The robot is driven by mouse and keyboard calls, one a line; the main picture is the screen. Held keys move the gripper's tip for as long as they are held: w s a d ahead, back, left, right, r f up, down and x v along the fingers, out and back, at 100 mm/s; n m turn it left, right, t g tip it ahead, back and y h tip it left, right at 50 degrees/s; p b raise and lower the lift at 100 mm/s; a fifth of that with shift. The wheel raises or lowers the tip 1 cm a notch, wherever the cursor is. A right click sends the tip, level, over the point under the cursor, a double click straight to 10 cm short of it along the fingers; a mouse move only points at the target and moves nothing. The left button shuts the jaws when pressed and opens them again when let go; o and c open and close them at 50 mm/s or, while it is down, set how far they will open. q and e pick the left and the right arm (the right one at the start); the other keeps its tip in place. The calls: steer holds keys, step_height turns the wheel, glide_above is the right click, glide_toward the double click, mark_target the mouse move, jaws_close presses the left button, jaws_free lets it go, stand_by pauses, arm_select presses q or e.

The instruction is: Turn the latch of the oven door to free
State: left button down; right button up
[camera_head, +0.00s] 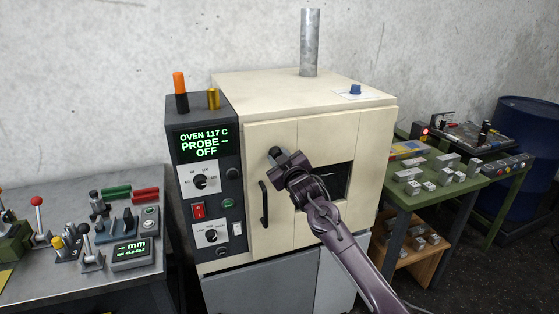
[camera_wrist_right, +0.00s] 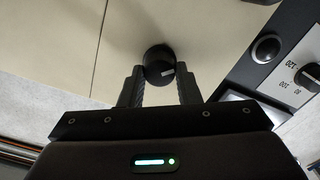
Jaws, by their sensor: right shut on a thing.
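The oven (camera_head: 330,86) is a cream box with a dark control panel on its left side. The oven door (camera_head: 280,229) looks closed and has a black vertical handle (camera_head: 264,204) near its left edge. The latch is a round black knob (camera_wrist_right: 158,62) with a pale mark, high on the door; in the head view it shows just past my gripper (camera_head: 274,152). My right gripper (camera_head: 283,160) is at the knob. In the right wrist view its two fingers (camera_wrist_right: 160,88) are shut on the knob from both sides. My left gripper is not in view.
The control panel (camera_head: 186,156) reads "OVEN 117 C PROBE -- OFF". A grey bench (camera_head: 40,195) with levers and gauges stands at the left. A green table (camera_head: 402,195) with metal blocks stands at the right, with a blue drum (camera_head: 527,130) behind.

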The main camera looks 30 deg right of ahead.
steer(key=shift+a+f+n+b, duration=0.1)
steer(key=shift+n+b, duration=1.6)
steer(key=shift+n, duration=3)
steer(key=o, duration=1)
steer(key=b+v, duration=0.2)
steer(key=v, duration=0.5)
steer(key=shift+s+a+b, duration=0.1)
steer(key=shift+s+b, duration=0.25)
